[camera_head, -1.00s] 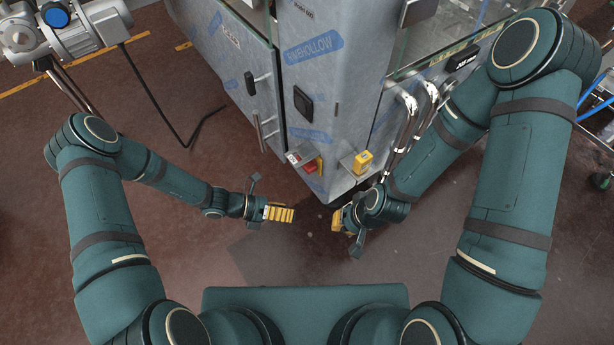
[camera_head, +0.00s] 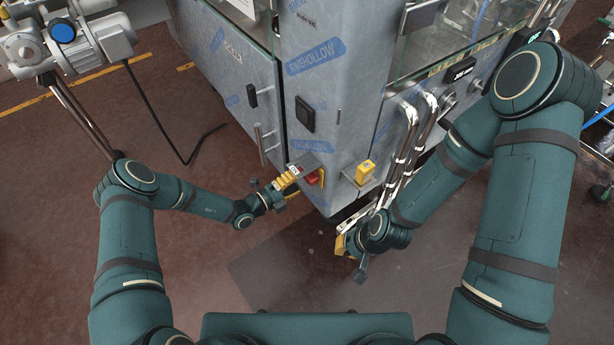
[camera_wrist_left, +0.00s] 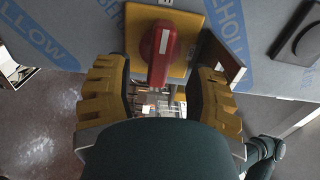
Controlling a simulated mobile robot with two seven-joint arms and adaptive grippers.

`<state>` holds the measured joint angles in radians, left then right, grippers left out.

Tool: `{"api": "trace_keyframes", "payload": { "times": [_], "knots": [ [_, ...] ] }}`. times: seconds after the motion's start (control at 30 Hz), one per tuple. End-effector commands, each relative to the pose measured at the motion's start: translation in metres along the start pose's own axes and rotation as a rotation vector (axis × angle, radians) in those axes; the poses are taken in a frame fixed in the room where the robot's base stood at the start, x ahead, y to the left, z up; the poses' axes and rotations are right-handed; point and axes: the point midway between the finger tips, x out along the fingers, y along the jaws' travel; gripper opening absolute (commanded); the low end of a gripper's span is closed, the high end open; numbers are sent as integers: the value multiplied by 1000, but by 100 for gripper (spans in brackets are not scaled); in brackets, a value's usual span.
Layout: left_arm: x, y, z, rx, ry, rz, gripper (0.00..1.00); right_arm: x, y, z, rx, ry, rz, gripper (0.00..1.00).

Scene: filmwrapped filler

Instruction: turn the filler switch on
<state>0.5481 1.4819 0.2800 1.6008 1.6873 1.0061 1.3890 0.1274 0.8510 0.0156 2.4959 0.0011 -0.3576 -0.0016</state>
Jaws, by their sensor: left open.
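The filler switch is a red rotary handle (camera_wrist_left: 160,52) on a yellow plate (camera_wrist_left: 187,42), fixed to the film-wrapped filler (camera_head: 338,130). In the head view the red handle (camera_head: 312,177) shows low on the cabinet's front, partly covered by my left gripper. My left gripper (camera_head: 288,178) is at the switch. In the left wrist view its yellow fingers (camera_wrist_left: 165,95) are open, one on each side of the handle's lower end; I cannot tell whether they touch it. My right gripper (camera_head: 345,245) is below the cabinet's right corner; its fingers are mostly hidden by its wrist.
A yellow box (camera_head: 364,171) sits on a small bracket right of the switch. Bent metal pipes (camera_head: 408,140) run down the cabinet near my right arm. A motor unit (camera_head: 65,45) stands at the upper left, with a black cable on the floor.

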Motion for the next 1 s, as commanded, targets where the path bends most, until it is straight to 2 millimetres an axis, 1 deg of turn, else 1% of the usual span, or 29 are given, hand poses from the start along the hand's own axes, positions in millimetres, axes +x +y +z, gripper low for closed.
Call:
{"api": "trace_keyframes", "payload": {
  "times": [0.03,0.1,0.2,0.3,0.43,0.7,0.77,0.8,0.83,0.87,1.0],
  "knots": [
    [10,1,-1,2,3,-1,55,3,1,0,0,1,0,0],
    [21,1,0,2,2,-1,55,5,2,0,0,2,0,0],
    [33,1,0,3,2,0,55,7,2,-1,0,3,0,0],
    [40,1,0,2,1,1,55,8,3,-1,-1,4,0,0],
    [45,0,0,1,1,1,55,8,3,-1,-1,4,0,0],
    [45,0,0,1,0,1,54,8,3,-1,-1,4,0,0],
    [45,0,0,1,0,1,33,8,3,-1,-1,4,0,0],
    [45,0,0,1,0,1,19,8,3,-1,0,4,0,0],
    [45,0,0,1,0,1,8,8,3,-1,0,4,0,0],
    [45,0,0,1,0,1,0,8,3,-1,-1,4,0,0],
    [45,0,0,1,0,1,0,8,3,-1,-1,4,0,0]
  ]
}}
